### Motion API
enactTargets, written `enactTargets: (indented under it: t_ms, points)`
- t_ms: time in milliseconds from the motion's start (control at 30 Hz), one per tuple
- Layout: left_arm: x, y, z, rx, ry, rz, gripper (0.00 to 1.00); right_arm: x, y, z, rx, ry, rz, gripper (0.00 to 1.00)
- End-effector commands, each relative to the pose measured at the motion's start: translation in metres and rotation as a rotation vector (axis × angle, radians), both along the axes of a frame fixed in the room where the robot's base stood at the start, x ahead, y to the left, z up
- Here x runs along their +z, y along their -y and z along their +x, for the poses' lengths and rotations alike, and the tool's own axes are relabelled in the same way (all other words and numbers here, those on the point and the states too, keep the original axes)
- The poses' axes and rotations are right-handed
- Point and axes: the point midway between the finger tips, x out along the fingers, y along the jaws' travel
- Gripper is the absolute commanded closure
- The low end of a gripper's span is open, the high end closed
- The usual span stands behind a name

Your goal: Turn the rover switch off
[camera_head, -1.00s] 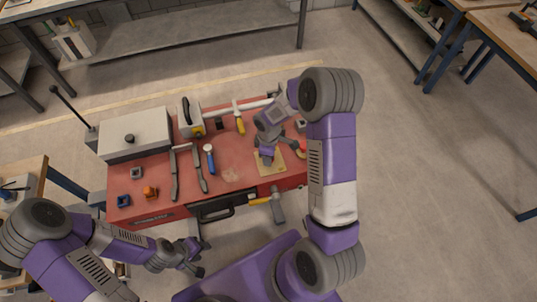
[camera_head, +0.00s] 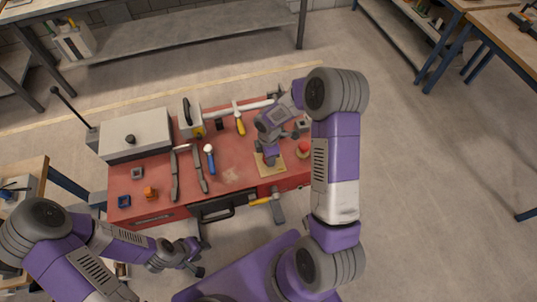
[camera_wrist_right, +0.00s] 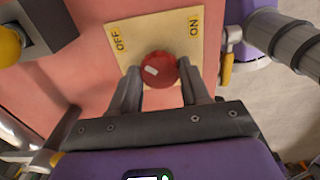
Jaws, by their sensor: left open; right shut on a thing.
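A pale yellow plate (camera_wrist_right: 118,21) marked OFF on the left and ON on the right fills the middle of the right wrist view. The switch's round red knob (camera_wrist_right: 159,69) stands out from its lower middle. My right gripper (camera_wrist_right: 164,82) is shut on this knob, one finger on each side. In the head view the plate (camera_head: 289,162) lies on the red bench top, and my right gripper (camera_head: 269,158) hides the knob. My left gripper (camera_head: 194,259) is open and empty, low in front of the bench.
The red bench (camera_head: 235,175) holds a grey box (camera_head: 136,135), several hand tools and a red button (camera_head: 304,147) right of the plate. A hammer (camera_head: 277,206) is at its front edge. Open floor lies to the right.

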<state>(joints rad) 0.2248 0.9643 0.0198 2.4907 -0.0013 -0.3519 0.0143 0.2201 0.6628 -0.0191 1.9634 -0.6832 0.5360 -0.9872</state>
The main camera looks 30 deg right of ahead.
Motion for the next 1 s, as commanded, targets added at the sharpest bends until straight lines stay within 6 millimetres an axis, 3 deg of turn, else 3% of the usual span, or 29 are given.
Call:
enactTargets:
  t_ms: [267, 300, 467, 767, 1000]
  points:
    - [0.0, 0.0, 0.0, 0.0, 0.0, 0.0, 0.57, 0.0, 0.001, 0.0, 0.004, 0.002, -0.001, 0.84]
    - [0.0, 0.0, 0.0, 0.0, 0.0, 0.0, 0.57, 0.0, 0.001, 0.0, 0.003, 0.002, -0.001, 0.51]
    - [0.0, 0.0, 0.0, 0.0, 0.0, 0.0, 0.57, 0.0, 0.0, 0.0, 0.002, 0.002, -0.001, 0.28]
    - [0.0, 0.0, 0.0, 0.0, 0.0, 0.0, 0.57, 0.003, 0.0, 0.0, 0.001, 0.002, 0.0, 0.28]
    - [0.004, 0.0, 0.0, 0.0, 0.0, 0.0, 0.57, 0.038, 0.001, 0.001, 0.0, 0.005, -0.001, 0.28]
